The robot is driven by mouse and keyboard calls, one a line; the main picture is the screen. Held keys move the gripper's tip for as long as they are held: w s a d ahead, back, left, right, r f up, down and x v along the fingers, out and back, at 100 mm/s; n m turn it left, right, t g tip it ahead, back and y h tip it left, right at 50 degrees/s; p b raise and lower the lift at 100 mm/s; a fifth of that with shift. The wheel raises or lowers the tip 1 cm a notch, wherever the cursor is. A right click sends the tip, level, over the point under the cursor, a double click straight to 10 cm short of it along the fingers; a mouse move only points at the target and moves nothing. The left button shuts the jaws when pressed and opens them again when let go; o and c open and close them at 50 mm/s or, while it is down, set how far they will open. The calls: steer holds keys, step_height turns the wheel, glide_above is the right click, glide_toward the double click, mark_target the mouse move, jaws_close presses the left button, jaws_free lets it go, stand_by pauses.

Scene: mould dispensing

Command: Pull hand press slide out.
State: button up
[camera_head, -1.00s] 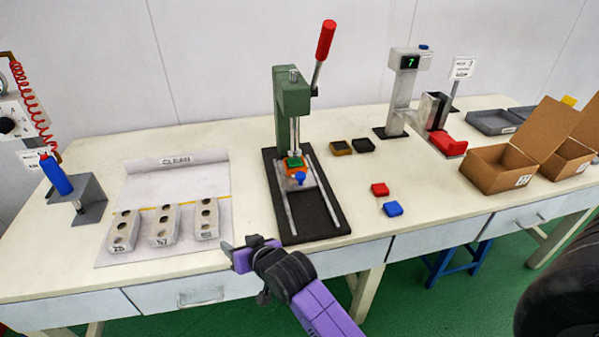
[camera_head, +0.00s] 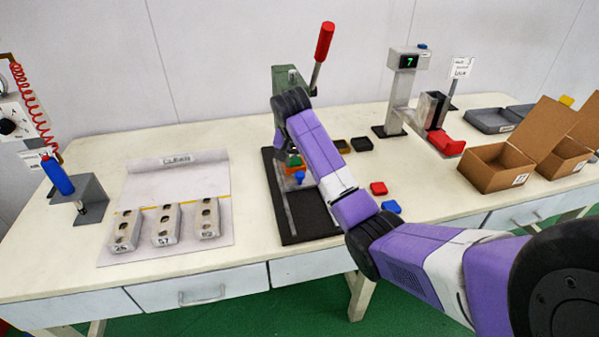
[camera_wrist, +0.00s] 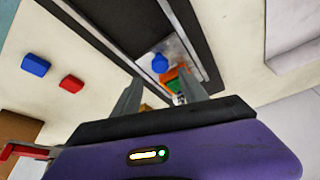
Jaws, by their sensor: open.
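The hand press (camera_head: 286,78) stands on a black base (camera_head: 310,222) with two silver rails. Its slide, a grey plate (camera_wrist: 182,52) with a blue knob (camera_wrist: 160,63), sits between the rails. An orange block (camera_wrist: 176,73) with green on it lies on the plate, partly between my fingers in the wrist view. In the head view the blue knob (camera_head: 299,177) shows beside my arm, which covers part of the press. My gripper (camera_wrist: 160,88) is open and empty, its fingers apart; the knob shows just beyond the fingertips. I cannot tell whether they touch anything. The head view hides the fingers.
The red-handled press lever (camera_head: 322,50) rises above my arm. Red (camera_head: 378,188) and blue (camera_head: 392,206) pieces lie right of the base. Mould blocks (camera_head: 208,219) stand on a mat at left. A display stand (camera_head: 405,85) and cardboard boxes (camera_head: 497,168) are at right.

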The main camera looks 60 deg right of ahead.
mark_target(300, 174)
steer(key=x, duration=0.6)
steer(key=shift+d+f, duration=0.1)
steer(key=shift+f, duration=0.15)
jaws_close()
stand_by(1.2)
